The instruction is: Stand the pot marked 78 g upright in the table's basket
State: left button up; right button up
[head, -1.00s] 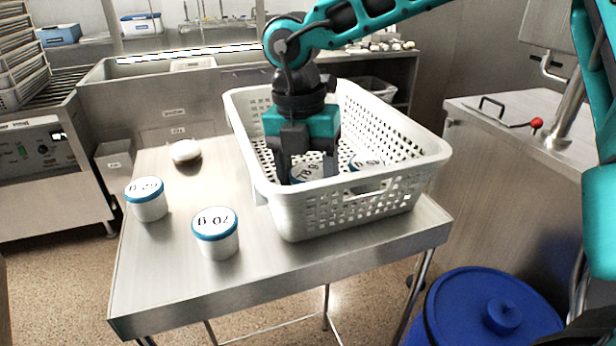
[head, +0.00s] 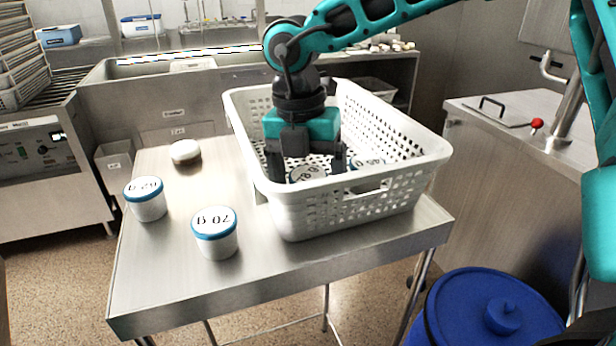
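The white perforated basket (head: 290,215) stands on the steel table (head: 165,290). My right gripper (head: 308,172) reaches down into it near its front left corner. The fingers are open, one on each side of a pot (head: 308,174). That pot's white lid faces up, so it appears upright; its marking is now hard to read, though a second ago it looked like 78 g. Its body is hidden behind the basket wall. A second pot with a blue-rimmed lid (head: 367,164) stands in the basket to the right.
Two blue-rimmed pots stand on the table left of the basket: one nearer (head: 215,233), one farther left (head: 146,199). A blue lidded bin (head: 490,310) is at lower right.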

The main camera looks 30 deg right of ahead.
aim_at(301, 175)
notch_tip(301, 175, up, 12)
jog(key=shift+w+a+p, duration=0.4)
jog(key=shift+w, duration=0.05)
dwell(0.4)
